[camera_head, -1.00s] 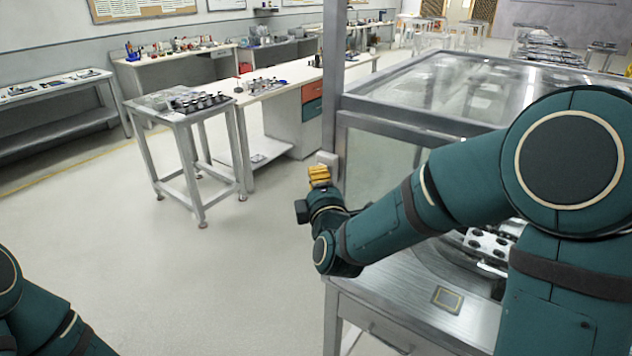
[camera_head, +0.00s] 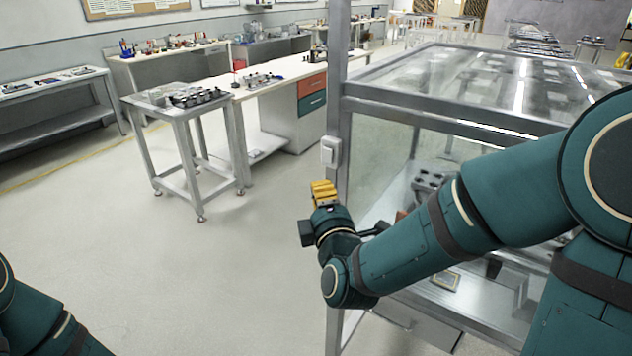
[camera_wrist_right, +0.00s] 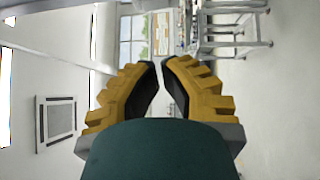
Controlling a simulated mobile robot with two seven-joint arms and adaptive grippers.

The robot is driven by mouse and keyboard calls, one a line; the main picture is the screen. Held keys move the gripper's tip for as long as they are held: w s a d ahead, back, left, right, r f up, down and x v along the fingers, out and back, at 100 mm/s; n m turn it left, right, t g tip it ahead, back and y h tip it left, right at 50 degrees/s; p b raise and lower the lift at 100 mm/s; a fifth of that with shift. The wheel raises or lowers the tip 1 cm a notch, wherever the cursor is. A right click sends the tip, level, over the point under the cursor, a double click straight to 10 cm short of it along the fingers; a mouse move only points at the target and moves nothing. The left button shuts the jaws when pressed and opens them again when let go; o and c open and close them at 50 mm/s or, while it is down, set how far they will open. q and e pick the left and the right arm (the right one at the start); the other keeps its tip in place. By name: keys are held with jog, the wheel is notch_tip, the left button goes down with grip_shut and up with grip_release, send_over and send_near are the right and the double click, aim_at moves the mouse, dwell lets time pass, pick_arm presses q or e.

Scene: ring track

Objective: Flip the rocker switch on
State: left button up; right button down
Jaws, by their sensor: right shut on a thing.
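The rocker switch (camera_head: 330,151) is a small white plate with a lighter rocker, mounted on the grey metal corner post of the glass enclosure. I cannot tell which way the rocker is tilted. My right gripper (camera_head: 322,187) has yellow fingers and is just below the switch, apart from it. In the right wrist view its fingertips (camera_wrist_right: 161,62) nearly meet, with no object visible between them. My left gripper is out of view.
The glass enclosure (camera_head: 440,100) with its metal frame stands at the right, behind my right arm. A small metal stand (camera_head: 190,115) and a white workbench (camera_head: 275,88) are further back on the left. The floor (camera_head: 220,270) left of the enclosure is clear.

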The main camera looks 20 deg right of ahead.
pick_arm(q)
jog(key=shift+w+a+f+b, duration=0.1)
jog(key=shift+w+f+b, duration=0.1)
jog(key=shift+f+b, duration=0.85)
pick_arm(e)
jog(key=shift+s+a+f, duration=0.1)
jog(key=shift+s, duration=0.4)
jog(key=shift+s+a+f, duration=0.1)
jog(key=shift+s, duration=0.4)
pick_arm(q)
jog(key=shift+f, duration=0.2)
pick_arm(e)
jog(key=a+f+m+g+y, duration=0.2)
jog(key=f+m+g, duration=0.2)
jog(key=f, duration=0.8)
jog(key=a+f+m+g+y, duration=0.2)
jog(key=f+m+g, duration=0.2)
jog(key=f, duration=0.7)
jog(key=s+a+f+m+g+y, duration=0.1)
jog(key=s+a+f+m+g, duration=0.1)
jog(key=s+f+m+g, duration=0.2)
jog(key=s+a+f+m+g+y, duration=0.1)
jog(key=s+f+m+g, duration=0.4)
jog(key=s+f, duration=0.6)
notch_tip(320, 180, down, 4)
jog(key=shift+s+a+r+m, duration=0.15)
jog(key=shift+s+a+m, duration=0.2)
jog(key=shift+m, duration=0.75)
